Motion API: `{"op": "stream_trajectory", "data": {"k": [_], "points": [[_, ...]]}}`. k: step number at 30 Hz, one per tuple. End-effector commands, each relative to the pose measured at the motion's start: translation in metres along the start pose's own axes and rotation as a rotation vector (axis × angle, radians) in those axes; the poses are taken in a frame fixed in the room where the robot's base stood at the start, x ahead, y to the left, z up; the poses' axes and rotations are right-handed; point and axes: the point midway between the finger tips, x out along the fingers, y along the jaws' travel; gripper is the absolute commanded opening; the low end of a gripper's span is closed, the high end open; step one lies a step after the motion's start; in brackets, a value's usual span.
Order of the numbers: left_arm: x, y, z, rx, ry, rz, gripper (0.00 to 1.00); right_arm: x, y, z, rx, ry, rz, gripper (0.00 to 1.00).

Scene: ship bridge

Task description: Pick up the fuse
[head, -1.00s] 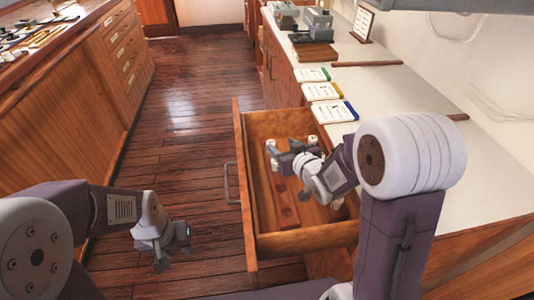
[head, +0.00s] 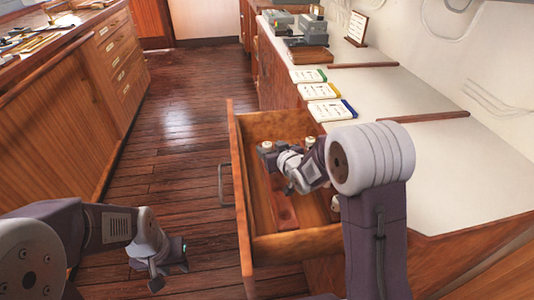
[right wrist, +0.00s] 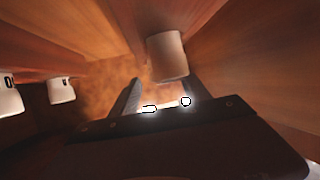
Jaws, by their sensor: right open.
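White cylindrical fuses sit in the open wooden drawer. One fuse (head: 267,147) is at the far left corner beside my right gripper (head: 269,158); others are a fuse (head: 309,141) at the far right, partly behind my arm, and a fuse (head: 335,203) near the right wall. In the right wrist view a fuse (right wrist: 166,55) stands just ahead of and between the open, empty fingers (right wrist: 160,90); contact cannot be told. Two more white fuses (right wrist: 62,90) (right wrist: 10,95) show at left. My left gripper (head: 168,274) is open and empty above the floor, outside the drawer.
The white counter (head: 400,95) at right holds cards and grey devices (head: 297,24). A wooden cabinet (head: 70,110) stands left. The floor between is clear.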

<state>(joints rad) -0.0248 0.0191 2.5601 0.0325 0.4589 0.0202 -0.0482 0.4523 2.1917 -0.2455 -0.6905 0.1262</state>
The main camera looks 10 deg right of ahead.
Motion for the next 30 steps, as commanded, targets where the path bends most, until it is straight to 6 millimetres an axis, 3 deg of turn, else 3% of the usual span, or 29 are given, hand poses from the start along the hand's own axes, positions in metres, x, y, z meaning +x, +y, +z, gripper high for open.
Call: {"op": "stream_trajectory", "data": {"k": [3, 9, 15, 23, 26, 30], "points": [[0.003, 0.000, 0.000, 0.000, 0.000, 0.000, 0.36, 0.011, 0.000, 0.001, 0.001, -0.001, 0.001, 0.55], [0.002, 0.000, 0.000, 0.000, 0.000, 0.000, 0.36, 0.011, 0.000, -0.001, 0.000, 0.000, 0.001, 0.55], [0.002, 0.000, 0.000, 0.000, 0.000, 0.000, 0.36, 0.011, 0.000, 0.000, 0.000, 0.000, 0.001, 0.00], [0.001, 0.000, 0.000, 0.000, 0.000, 0.000, 0.36, 0.010, 0.000, -0.003, 0.000, 0.001, 0.001, 0.00], [-0.007, 0.000, -0.001, 0.000, 0.000, 0.000, 0.36, 0.004, 0.000, -0.018, -0.001, 0.003, 0.000, 0.00], [-0.025, 0.001, -0.003, 0.000, 0.000, 0.000, 0.36, -0.010, 0.000, -0.052, -0.001, 0.004, 0.001, 0.00]]}}
